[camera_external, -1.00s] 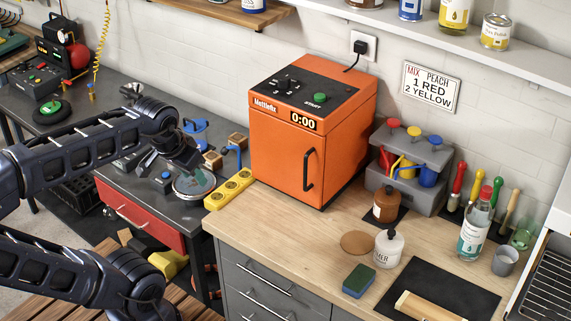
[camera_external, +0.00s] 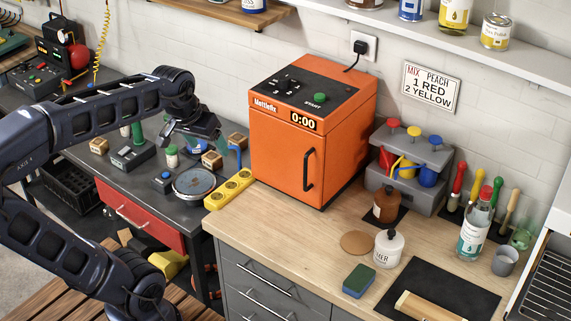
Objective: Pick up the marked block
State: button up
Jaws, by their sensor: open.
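Small wooden blocks lie on the dark workbench (camera_external: 115,175): one at its left (camera_external: 99,146), one by the orange cabinet (camera_external: 238,141), and one just in front of that (camera_external: 212,160). No mark can be made out on any of them at this size, so I cannot tell which is the marked block. My gripper (camera_external: 194,143) is open and points down over the back of the bench, above and left of the two right-hand blocks. It appears empty. It hides part of the bench behind it.
The orange cabinet (camera_external: 285,155) rises close on the right. A yellow three-holed bar (camera_external: 230,188) lies at the bench's right edge.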

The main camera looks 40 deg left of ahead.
jog(key=w+a+n, duration=0.2)
jog(key=w+a, duration=0.4)
jog(key=w, duration=0.4)
jog(key=w+a+n, duration=0.3)
jog(key=w+a, duration=0.2)
jog(key=w, duration=0.4)
jog(key=w+a+n, duration=0.2)
jog(key=w+a, duration=0.4)
jog(key=w, duration=0.4)
jog(key=n+g+h, duration=0.1)
jog(key=n+g, duration=0.4)
jog(key=n, duration=0.2)
send_near(212, 156)
jog(key=shift+w+a, duration=0.2)
jog(key=shift+a, duration=0.05)
jog(key=f, duration=0.5)
jog(key=shift+d+f, duration=0.2)
jog(key=shift+d, duration=0.15)
jog(key=shift+s+d+f, duration=0.1)
jog(key=shift+d+f, duration=0.05)
jog(key=shift+f, duration=0.7)
jog(key=shift+s+d+f, duration=0.1)
jog(key=shift+s+f, duration=0.05)
jog(key=shift+f, duration=0.7)
jog(key=shift+s+d+f, duration=0.1)
jog(key=shift+d+f, duration=0.05)
jog(key=shift+f, duration=0.7)
jog(key=shift+c, duration=0.4)
